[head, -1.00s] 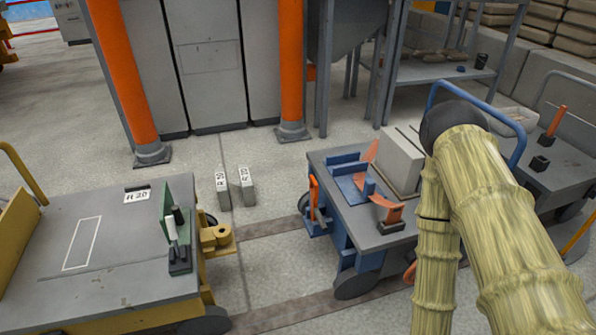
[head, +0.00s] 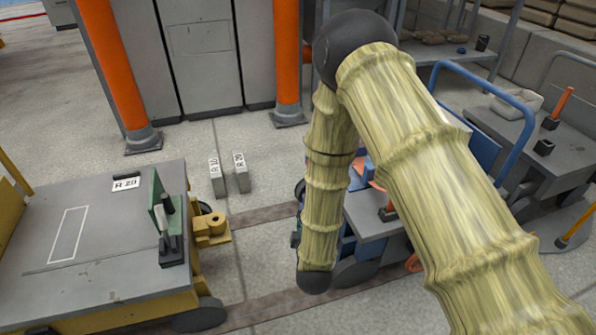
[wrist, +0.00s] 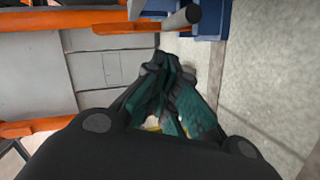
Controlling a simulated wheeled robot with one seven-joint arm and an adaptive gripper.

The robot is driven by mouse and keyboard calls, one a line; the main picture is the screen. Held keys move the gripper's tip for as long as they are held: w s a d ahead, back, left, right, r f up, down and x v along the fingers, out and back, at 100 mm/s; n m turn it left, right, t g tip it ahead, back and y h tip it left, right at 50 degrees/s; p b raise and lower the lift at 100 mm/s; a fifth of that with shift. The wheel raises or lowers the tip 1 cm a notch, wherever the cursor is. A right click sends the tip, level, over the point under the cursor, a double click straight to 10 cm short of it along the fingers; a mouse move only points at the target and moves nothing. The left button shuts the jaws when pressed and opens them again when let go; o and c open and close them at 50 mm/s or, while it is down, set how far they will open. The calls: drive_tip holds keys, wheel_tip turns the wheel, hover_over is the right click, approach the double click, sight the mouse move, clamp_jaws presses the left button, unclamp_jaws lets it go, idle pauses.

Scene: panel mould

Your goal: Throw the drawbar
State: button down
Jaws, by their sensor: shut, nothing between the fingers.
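The blue cart (head: 370,225) stands right of centre in the head view, largely hidden behind my arm. The upright orange lever on its left end is hidden there. In the wrist view a grey rod (wrist: 165,23) with a rounded end and an orange piece (wrist: 133,9) show beyond my fingertips, beside a blue part (wrist: 204,22). I cannot tell for sure which of these is the drawbar. My gripper (wrist: 163,62) is shut and empty, with a visible gap to the rod. It is hidden in the head view.
A yellow cart (head: 90,245) with a yellow coupling (head: 210,229) stands at left, across a floor gap from the blue cart. Two grey blocks (head: 229,175) stand on the floor. Orange posts (head: 113,65) flank a grey cabinet behind. Another grey cart (head: 560,155) stands at right.

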drive_tip(key=w+a+r+n+t, duration=0.3)
drive_tip(key=a+r, duration=0.2)
drive_tip(key=r, duration=0.2)
drive_tip(key=w+d+b, duration=0.2)
drive_tip(key=w+b, duration=0.5)
drive_tip(key=w, duration=0.4)
drive_tip(key=shift+d+r, duration=0.2)
drive_tip(key=shift+d, duration=0.2)
drive_tip(key=shift+d+r, duration=0.1)
